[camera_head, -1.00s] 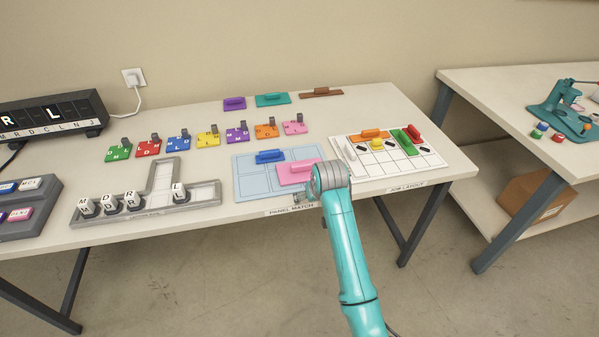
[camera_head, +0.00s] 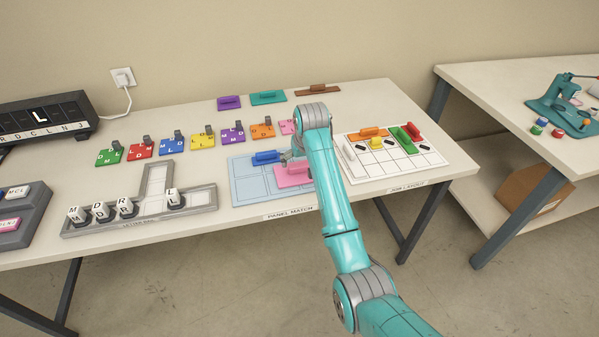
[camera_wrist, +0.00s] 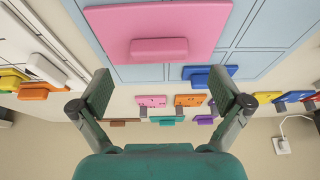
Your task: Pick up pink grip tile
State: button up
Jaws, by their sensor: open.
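The pink grip tile (camera_head: 289,179) lies on the front part of the light blue panel board (camera_head: 245,188), with my arm covering its right end. In the wrist view the pink tile (camera_wrist: 190,20) fills the top, with its raised bar handle (camera_wrist: 159,49) towards my gripper. My gripper (camera_wrist: 160,92) is open and empty, its two fingers spread wide. The handle lies just beyond the fingertips and is not between them. In the head view my gripper (camera_head: 291,158) is small and partly hidden, above the board between the pink and blue tiles.
A blue grip tile (camera_head: 266,157) lies behind the pink one on the same board. The white job layout board (camera_head: 385,178) with coloured pieces is at the right. Several lettered tiles (camera_head: 203,141) stand in a row behind. A grey letter tray (camera_head: 150,213) is at the left.

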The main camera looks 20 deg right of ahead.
aim_at(300, 166)
jog(key=shift+x, duration=2.6)
jog(key=shift+w+d+r, duration=0.1)
jog(key=c, duration=1.5)
